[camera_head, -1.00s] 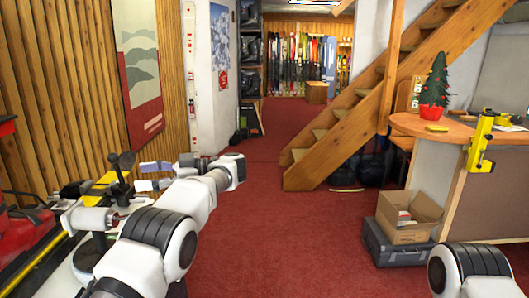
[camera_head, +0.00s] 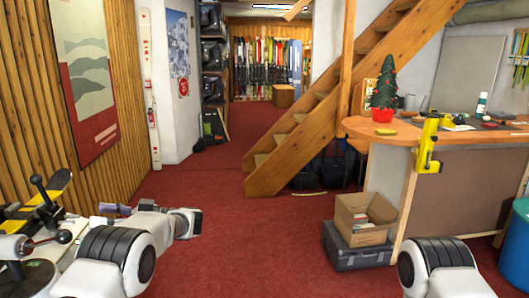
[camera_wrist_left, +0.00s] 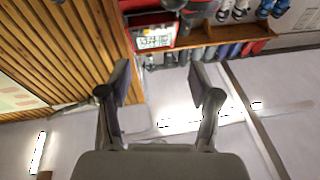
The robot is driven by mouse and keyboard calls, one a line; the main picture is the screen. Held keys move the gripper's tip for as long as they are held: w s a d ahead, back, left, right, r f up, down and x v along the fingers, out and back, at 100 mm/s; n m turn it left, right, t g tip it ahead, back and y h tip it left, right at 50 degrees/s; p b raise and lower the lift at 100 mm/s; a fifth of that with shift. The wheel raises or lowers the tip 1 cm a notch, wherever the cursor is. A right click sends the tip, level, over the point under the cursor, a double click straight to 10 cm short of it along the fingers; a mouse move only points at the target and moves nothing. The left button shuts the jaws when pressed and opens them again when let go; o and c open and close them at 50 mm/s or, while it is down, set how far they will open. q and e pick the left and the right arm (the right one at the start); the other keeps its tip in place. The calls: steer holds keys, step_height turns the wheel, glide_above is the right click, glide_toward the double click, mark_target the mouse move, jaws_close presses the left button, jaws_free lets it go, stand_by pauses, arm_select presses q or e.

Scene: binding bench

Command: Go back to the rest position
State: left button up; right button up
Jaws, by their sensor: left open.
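My left arm comes in from the lower left of the head view. My left gripper (camera_head: 112,214) is beside the machine at the left edge, its fingers small and partly hidden by my own arm. In the left wrist view the two fingers (camera_wrist_left: 163,88) are wide apart with nothing between them. That view looks up past the fingers to a pale ceiling, a wood-slat wall and a shelf. Of my right arm only a link shows at the bottom right of the head view; its gripper is out of the picture.
A binding machine (camera_head: 30,225) stands at the left edge. A cardboard box (camera_head: 364,216) sits on a grey case (camera_head: 355,252) right of the middle. A counter (camera_head: 470,187) and wooden stairs (camera_head: 322,108) stand beyond. The red carpet (camera_head: 245,230) between is clear.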

arm_select(q)
steer(key=s+f+m+t+h+p, duration=0.1)
steer(key=s+f+m+t+h, duration=0.25)
steer(key=f+m+t, duration=0.75)
steer(key=s+f+m+t+h+p, duration=0.15)
steer(key=f+m+t+h, duration=0.6)
steer(key=f, duration=0.75)
steer(key=s+d+f+m+g+h, duration=0.2)
steer(key=s+d+f+g+h, duration=0.15)
steer(key=s+f, duration=0.45)
steer(key=s+d+f+m+g+h, duration=0.1)
steer(key=s+d+f+g+h, duration=0.2)
steer(key=s, duration=0.8)
steer(key=s+d+n+g+h, duration=0.1)
steer(key=s+d+g, duration=0.2)
steer(key=s, duration=0.5)
steer(key=s+d+n+g+h, duration=0.1)
steer(key=s+d+g, duration=0.3)
steer(key=s, duration=0.4)
steer(key=shift+s+d+f+h, duration=0.35)
steer(key=shift+s+f, duration=0.05)
steer(key=shift+f, duration=0.05)
